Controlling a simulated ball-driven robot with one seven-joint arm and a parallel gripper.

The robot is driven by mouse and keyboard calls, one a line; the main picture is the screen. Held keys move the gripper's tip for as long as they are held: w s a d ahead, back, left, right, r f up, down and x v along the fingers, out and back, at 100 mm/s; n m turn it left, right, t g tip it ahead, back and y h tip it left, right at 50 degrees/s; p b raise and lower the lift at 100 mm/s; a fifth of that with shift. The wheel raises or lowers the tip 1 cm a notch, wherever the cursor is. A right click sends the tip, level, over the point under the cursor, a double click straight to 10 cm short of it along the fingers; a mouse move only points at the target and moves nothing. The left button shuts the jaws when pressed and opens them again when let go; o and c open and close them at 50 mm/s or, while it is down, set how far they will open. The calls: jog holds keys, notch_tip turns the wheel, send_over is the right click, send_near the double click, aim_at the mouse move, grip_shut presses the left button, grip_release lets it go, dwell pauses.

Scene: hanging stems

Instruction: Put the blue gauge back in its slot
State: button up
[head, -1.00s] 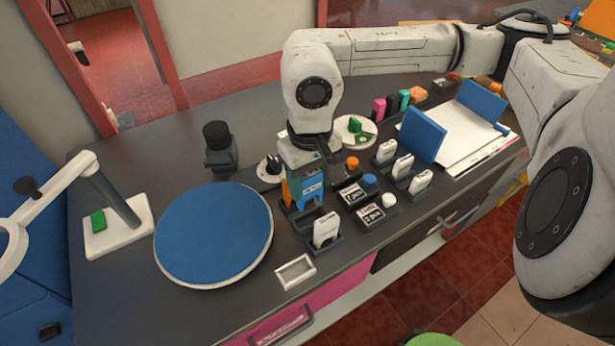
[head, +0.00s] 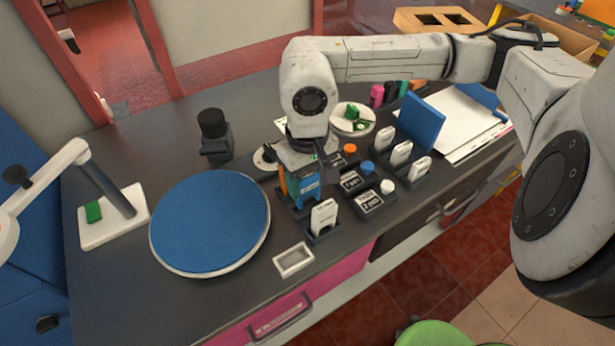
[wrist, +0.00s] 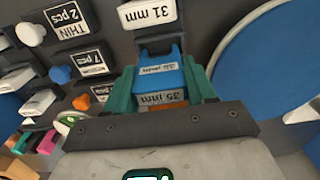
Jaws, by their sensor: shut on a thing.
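The blue gauge (head: 306,188) is upright in my gripper (head: 306,165), over or in a dark slotted holder (head: 294,208). In the wrist view, the blue gauge (wrist: 152,76) with a white label sits between the two teal fingers, which are shut on it. An orange gauge (head: 283,181) stands right beside it, and a white label reading 35 mm shows close below the blue gauge in the wrist view. A white gauge (head: 323,216), labelled 31 mm in the wrist view (wrist: 148,13), stands in its own holder in front. I cannot tell whether the blue gauge's foot is fully seated.
A large blue disc (head: 210,222) lies left of the holder. Label blocks with knobs (head: 368,202) and several white gauges (head: 401,153) stand to the right. A small empty tray (head: 293,260) lies at the counter's front. A black-capped device (head: 213,135) stands behind the disc.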

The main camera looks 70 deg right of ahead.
jog(key=shift+f+b, duration=1.45)
jog(key=shift+b, duration=0.75)
jog(key=o, duration=1.1)
notch_tip(320, 180, up, 11)
jog(key=shift+f+b, duration=0.1)
jog(key=shift+b, duration=0.2)
